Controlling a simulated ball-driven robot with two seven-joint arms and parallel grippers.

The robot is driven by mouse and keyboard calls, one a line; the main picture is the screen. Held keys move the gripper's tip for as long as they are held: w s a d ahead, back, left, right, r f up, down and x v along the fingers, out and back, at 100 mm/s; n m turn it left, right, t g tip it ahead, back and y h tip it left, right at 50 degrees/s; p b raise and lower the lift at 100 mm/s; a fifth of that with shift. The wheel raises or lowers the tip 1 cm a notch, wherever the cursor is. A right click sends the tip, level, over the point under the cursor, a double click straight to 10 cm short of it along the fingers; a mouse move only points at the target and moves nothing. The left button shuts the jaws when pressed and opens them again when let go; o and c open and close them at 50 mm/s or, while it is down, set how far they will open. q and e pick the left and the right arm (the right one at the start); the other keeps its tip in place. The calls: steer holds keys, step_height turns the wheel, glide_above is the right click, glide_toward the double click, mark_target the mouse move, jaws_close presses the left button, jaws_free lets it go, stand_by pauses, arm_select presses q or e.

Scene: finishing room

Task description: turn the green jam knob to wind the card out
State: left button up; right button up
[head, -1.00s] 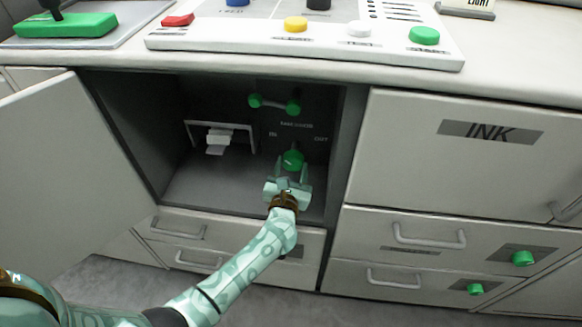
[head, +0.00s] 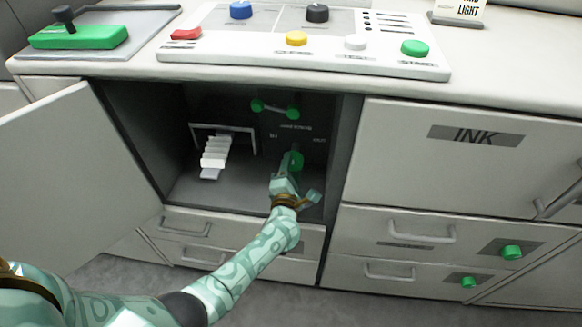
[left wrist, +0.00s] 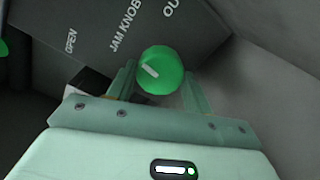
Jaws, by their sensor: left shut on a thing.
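The green jam knob (head: 296,160) is on the dark back panel inside the open cabinet. In the left wrist view the knob (left wrist: 161,70) shows a white mark on its face and sits between my fingers, near a "JAM KNOB" label. My left gripper (head: 291,166) is shut on the knob and rolled to a tilt. The crumpled, pleated white card (head: 215,152) sticks out of the framed slot (head: 252,140) to the left of the knob, hanging over the cabinet floor. My right gripper is not in view.
The cabinet door (head: 75,180) stands open at the left. A green-ended lever (head: 274,109) is above the knob. The control panel (head: 390,68) lies on the counter above. Drawers (head: 410,235) and an "INK" cabinet (head: 475,136) are at the right.

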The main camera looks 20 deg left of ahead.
arm_select(q)
steer(key=m+p, duration=0.1)
steer(key=m, duration=0.4)
steer(key=shift+d+m, duration=0.1)
steer(key=shift+m, duration=0.2)
steer(key=m+p, duration=0.1)
steer(key=m, duration=0.3)
steer(key=shift+f+m, duration=0.1)
steer(key=shift+m, duration=0.3)
steer(key=o, duration=1)
steer(key=shift+c, duration=0.2)
steer(key=shift+s, duration=0.15)
